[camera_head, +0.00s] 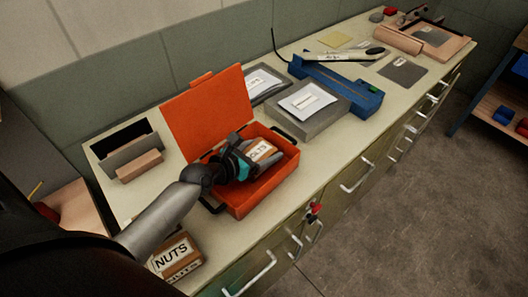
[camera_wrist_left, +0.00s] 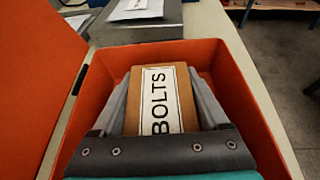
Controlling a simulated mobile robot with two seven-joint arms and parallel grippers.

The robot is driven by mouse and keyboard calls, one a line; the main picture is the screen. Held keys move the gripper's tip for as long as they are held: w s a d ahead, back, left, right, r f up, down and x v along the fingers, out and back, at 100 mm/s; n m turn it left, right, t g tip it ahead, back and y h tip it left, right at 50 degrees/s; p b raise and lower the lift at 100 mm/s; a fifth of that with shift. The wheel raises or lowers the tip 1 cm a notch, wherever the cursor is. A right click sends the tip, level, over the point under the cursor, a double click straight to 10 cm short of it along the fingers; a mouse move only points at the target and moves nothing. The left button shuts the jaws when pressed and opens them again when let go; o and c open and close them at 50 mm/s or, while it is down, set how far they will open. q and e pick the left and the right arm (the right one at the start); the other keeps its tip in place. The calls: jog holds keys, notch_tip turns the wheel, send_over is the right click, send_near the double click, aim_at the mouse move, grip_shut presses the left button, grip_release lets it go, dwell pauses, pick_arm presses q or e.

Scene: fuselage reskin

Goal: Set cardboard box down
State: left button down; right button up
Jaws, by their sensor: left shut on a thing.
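My left gripper (camera_head: 246,152) reaches down into an open orange case (camera_head: 261,192) on the workbench. It is shut on a small brown cardboard box (camera_head: 260,151) with a white label reading "BOLTS". In the left wrist view the cardboard box (camera_wrist_left: 183,98) sits between the two grey fingers of the left gripper (camera_wrist_left: 163,95), inside the walls of the orange case (camera_wrist_left: 232,75). I cannot tell whether the box touches the case floor. The case lid stands open behind the gripper. My right gripper is not in view.
Another cardboard box labelled "NUTS" (camera_head: 177,254) stands at the bench's near left. A grey case (camera_head: 317,120) with papers and a blue tool (camera_head: 340,88) lie beyond the orange case. A dark holder (camera_head: 122,142) stands left. The bench's front edge (camera_head: 330,180) runs close along the orange case.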

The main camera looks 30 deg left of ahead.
pick_arm(q)
jog(key=shift+r, duration=0.1)
grip_release()
jog(key=shift+s, duration=0.2)
jog(key=p+v, duration=0.1)
jog(key=v, duration=1)
jog(key=shift+s+a+r+p, duration=0.1)
jog(key=shift+s+r+p, duration=0.05)
jog(key=shift+s+p, duration=0.15)
